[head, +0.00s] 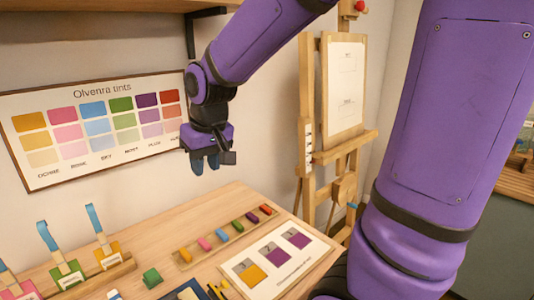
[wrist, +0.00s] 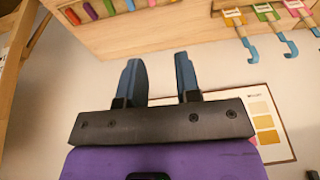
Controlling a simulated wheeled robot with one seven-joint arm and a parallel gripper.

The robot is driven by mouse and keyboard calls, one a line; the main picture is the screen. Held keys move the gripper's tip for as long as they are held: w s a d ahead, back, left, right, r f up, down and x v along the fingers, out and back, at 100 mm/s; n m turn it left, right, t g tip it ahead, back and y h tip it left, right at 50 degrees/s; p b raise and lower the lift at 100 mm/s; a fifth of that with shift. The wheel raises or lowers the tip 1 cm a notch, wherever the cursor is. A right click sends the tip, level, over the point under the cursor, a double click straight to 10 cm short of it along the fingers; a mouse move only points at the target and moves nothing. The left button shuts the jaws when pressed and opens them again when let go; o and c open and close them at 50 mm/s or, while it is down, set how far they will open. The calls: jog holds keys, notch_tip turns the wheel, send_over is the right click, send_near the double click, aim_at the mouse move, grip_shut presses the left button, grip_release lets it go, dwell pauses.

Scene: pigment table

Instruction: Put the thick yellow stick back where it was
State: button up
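A yellow-orange stick (head: 185,255) lies at the near left end of a shallow wooden rack (head: 196,258) on the table. Pink (head: 204,244), blue (head: 222,235), green (head: 237,226), purple and red sticks lie in a row beyond it. My gripper (head: 205,164) hangs well above the table, in front of the wall chart. In the wrist view my gripper (wrist: 160,82) has its two fingers apart with nothing between them. Some sticks of the row, including the red one (wrist: 73,17), show at the top there; I cannot make out the yellow one.
A card with yellow and purple squares (head: 262,286) lies right of the rack. A green block (head: 151,278) stands to the left. Holders with blue-tipped strips (head: 68,273) stand at far left. A tint chart (head: 95,120) hangs behind; an easel (head: 308,150) stands at the back right.

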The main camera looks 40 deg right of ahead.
jog(key=s+d+r+t, duration=0.1)
jog(key=s+r, duration=0.2)
jog(key=s, duration=0.5)
jog(key=s+d+r+t, duration=0.1)
jog(key=s+r, duration=0.3)
jog(key=s, duration=0.4)
jog(key=shift+s+d, duration=0.25)
jog(key=shift+s, duration=0.15)
